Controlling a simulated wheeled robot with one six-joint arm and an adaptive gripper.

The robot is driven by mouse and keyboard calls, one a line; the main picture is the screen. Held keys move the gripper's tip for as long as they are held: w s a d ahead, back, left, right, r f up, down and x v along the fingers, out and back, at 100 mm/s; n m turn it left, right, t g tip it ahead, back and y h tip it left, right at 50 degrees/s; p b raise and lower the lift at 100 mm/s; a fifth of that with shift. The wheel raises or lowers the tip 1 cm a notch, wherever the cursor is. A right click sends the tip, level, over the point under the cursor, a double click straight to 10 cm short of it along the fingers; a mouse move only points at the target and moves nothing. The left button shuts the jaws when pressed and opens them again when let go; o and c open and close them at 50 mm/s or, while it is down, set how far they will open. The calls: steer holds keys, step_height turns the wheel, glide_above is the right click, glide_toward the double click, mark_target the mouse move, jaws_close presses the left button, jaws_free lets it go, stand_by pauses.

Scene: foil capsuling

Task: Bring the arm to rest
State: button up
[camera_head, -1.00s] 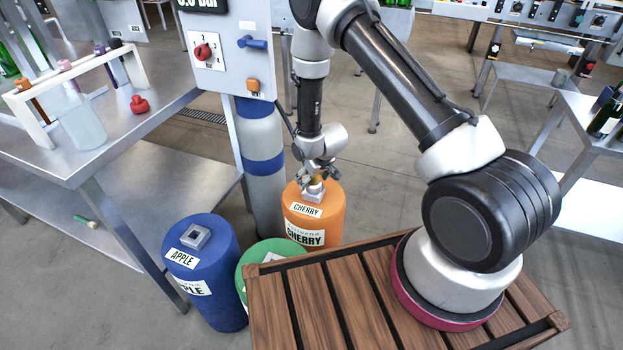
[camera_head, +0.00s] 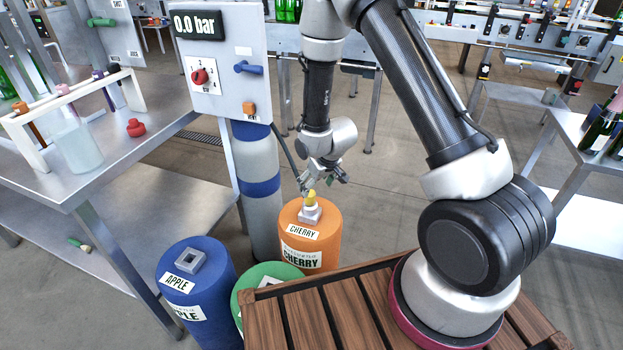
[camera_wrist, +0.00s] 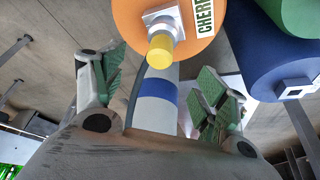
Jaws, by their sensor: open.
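My gripper (camera_head: 324,185) is open and empty, a little above the orange CHERRY drum (camera_head: 309,243). A yellow plug (camera_head: 311,197) stands in the square socket on top of that drum. In the wrist view, my gripper's green-padded fingers (camera_wrist: 158,85) are spread wide to either side, and the yellow plug (camera_wrist: 160,47) shows apart from them, on the orange drum (camera_wrist: 190,40). My arm reaches down from the upper middle of the head view.
The blue APPLE drum (camera_head: 190,305) with an empty square socket and a green drum (camera_head: 268,277) stand near the orange one. A panel (camera_head: 222,60) reading 0.0 bar and a grey cylinder (camera_head: 257,185) are close behind. A steel table (camera_head: 130,165) is at left.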

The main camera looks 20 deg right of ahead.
steer(key=s+d+g+h, duration=0.1)
steer(key=s+d+g, duration=0.3)
steer(key=s, duration=0.6)
steer(key=s+d+r+m+t, duration=0.1)
steer(key=s+d+r, duration=0.2)
steer(key=r, duration=0.9)
steer(key=s+d+r+m+t, duration=0.1)
steer(key=s+d+r, duration=0.3)
steer(key=s+r, duration=0.6)
steer(key=s+d+r+m+t, duration=0.1)
steer(key=s+r, duration=0.5)
steer(key=r, duration=1)
steer(key=shift+s+d+r+m+t, duration=0.2)
steer(key=shift+s+d+m+t, duration=0.3)
steer(key=shift+d, duration=0.7)
steer(key=shift+w, duration=0.1)
